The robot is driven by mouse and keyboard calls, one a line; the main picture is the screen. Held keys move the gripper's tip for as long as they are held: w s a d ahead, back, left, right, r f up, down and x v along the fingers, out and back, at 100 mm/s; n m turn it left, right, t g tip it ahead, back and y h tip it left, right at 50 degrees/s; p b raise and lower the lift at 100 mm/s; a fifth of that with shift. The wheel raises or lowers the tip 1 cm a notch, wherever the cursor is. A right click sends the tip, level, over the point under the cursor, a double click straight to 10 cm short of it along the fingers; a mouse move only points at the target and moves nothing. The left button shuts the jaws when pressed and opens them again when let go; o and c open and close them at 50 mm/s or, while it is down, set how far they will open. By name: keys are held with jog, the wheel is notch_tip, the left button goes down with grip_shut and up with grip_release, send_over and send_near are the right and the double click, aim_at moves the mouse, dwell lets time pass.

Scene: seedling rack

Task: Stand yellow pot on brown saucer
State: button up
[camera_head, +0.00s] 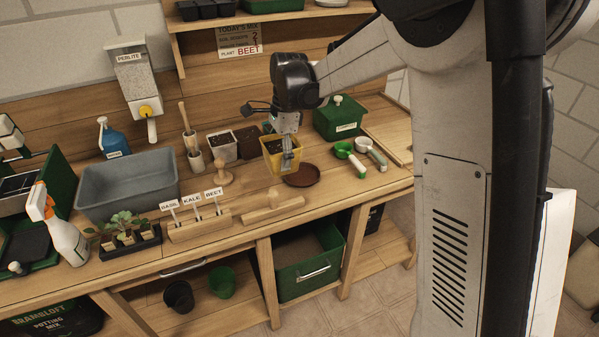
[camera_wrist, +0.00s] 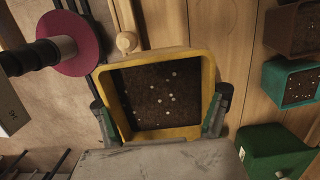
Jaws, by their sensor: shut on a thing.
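The yellow pot (camera_head: 270,163), filled with dark soil with white specks, is upright in my gripper (camera_head: 288,160). In the wrist view the yellow pot (camera_wrist: 205,70) fills the middle, with one finger of my gripper (camera_wrist: 160,115) pressed against each side. The brown saucer (camera_head: 304,177) lies on the bench just right of the pot in the head view and looks empty. The pot's lower edge comes close to the saucer's left rim. I cannot tell how far the pot's base is above the bench. The saucer is not visible in the wrist view.
A green box (camera_head: 339,118) stands behind, scoops (camera_head: 352,160) lie right.

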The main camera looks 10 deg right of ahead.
jog(key=w+d+f, duration=0.4)
jog(key=w+d, duration=0.1)
jog(key=w+d+f, duration=0.2)
jog(key=w+d, duration=0.1)
jog(key=shift+f+p, duration=0.3)
jog(key=shift+f, duration=2.1)
jog(key=shift+f+b, duration=0.35)
jog(key=shift+f, duration=0.05)
jog(key=shift+f, duration=0.2)
jog(key=o, duration=1.6)
jog(key=shift+r, duration=0.1)
